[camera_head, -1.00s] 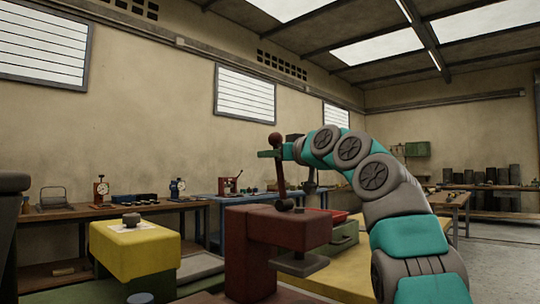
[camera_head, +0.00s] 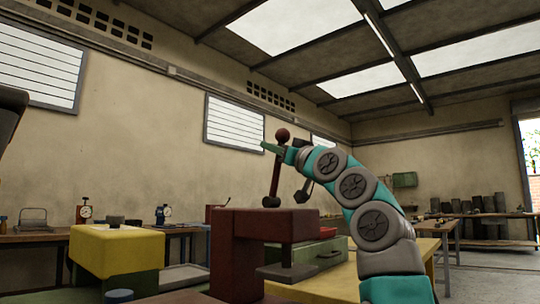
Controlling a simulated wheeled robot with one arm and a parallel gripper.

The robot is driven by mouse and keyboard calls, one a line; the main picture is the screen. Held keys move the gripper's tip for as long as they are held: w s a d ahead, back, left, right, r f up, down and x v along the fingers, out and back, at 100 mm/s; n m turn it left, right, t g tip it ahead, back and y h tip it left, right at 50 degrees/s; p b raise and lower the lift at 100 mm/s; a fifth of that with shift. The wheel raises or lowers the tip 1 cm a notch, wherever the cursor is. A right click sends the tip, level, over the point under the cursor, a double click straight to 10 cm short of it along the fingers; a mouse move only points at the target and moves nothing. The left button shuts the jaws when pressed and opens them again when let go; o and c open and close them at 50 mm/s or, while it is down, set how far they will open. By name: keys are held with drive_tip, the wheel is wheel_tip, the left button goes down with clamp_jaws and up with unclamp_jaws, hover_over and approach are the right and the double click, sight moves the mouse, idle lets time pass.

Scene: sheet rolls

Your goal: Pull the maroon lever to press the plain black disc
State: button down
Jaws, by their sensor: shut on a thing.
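The maroon lever has a round knob (camera_head: 282,135) and a thin shaft that leans slightly right at the top. It rises from a dark pivot on top of the maroon press (camera_head: 250,224). My gripper (camera_head: 279,149) is shut on the lever just below the knob. The press's flat grey plate (camera_head: 287,272) hangs under the overhanging arm; what lies below it is not clear. I cannot tell which is the plain black disc.
A green box with a red top (camera_head: 322,250) stands right behind the press. A workbench with dial gauges (camera_head: 162,214) runs along the back wall. Another bench with dark cylinders (camera_head: 475,203) is at the far right. Floor is open at right.

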drive_tip(key=c, duration=0.8)
unclamp_jaws()
drive_tip(key=shift+o, duration=0.2)
drive_tip(key=b+v, duration=0.3)
drive_tip(key=v, duration=0.4)
drive_tip(key=shift+s+d+f, duration=0.2)
drive_tip(key=shift+s+d, duration=0.05)
